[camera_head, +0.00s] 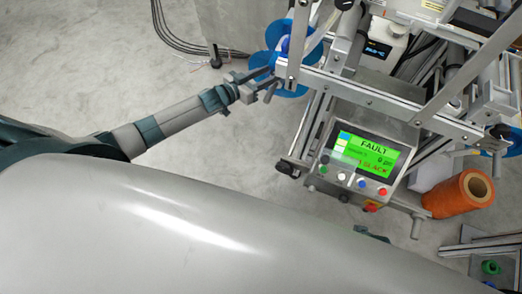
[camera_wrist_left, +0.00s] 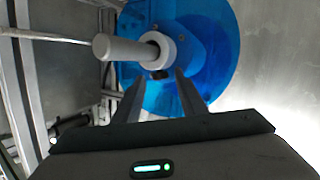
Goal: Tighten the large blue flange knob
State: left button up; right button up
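The large blue flange (camera_head: 276,62) is at the top middle of the head view, partly hidden by the machine's metal frame. In the left wrist view it is a blue disc (camera_wrist_left: 222,62) with a raised blue hub, a pale collar (camera_wrist_left: 160,42) and a light grey shaft (camera_wrist_left: 122,49) sticking out toward the left. I cannot tell clearly which part is the knob. My left gripper (camera_head: 266,84) is at the flange's lower left edge. In the left wrist view the fingers (camera_wrist_left: 158,86) are apart, with nothing seen between them, in front of the hub's lower side. My right gripper is not seen.
An orange spool (camera_head: 458,194) is at the right. Metal frame bars (camera_head: 350,92) run close beside the left gripper. Bare concrete floor (camera_head: 80,70) lies open at the left.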

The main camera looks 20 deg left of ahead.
pick_arm(q)
jog(key=n+y, duration=0.1)
jog(key=d+n+y, duration=0.1)
jog(key=n+y, duration=0.1)
jog(key=shift+s+r+t+y+p, duration=0.1)
jog(key=shift+s+t+y+p, duration=0.1)
jog(key=shift+t+y+p, duration=0.15)
jog(key=shift+d+n+y+b, duration=0.2)
jog(key=shift+n+y+b, duration=0.25)
jog(key=shift+n+y, duration=0.7)
jog(key=n+y+b, duration=0.2)
jog(key=y, duration=0.1)
jog(key=shift+d, duration=0.35)
jog(key=shift+s+n+y+b, duration=0.1)
jog(key=shift+n+y+b, duration=0.25)
jog(key=shift+y, duration=0.05)
jog(key=r+p+v, duration=0.1)
jog(key=v, duration=1.6)
jog(key=s+d+f+m+g+h+p, duration=0.1)
jog(key=s+f+m+g+h+p, duration=0.1)
jog(key=f, duration=0.9)
jog(key=s+d+f+m+g+h+p, duration=0.2)
jog(key=s+f+p, duration=0.4)
jog(key=s+f, duration=0.3)
jog(key=shift+f+m+g, duration=0.55)
jog(key=shift+f+m, duration=0.35)
jog(key=shift+f, duration=0.4)
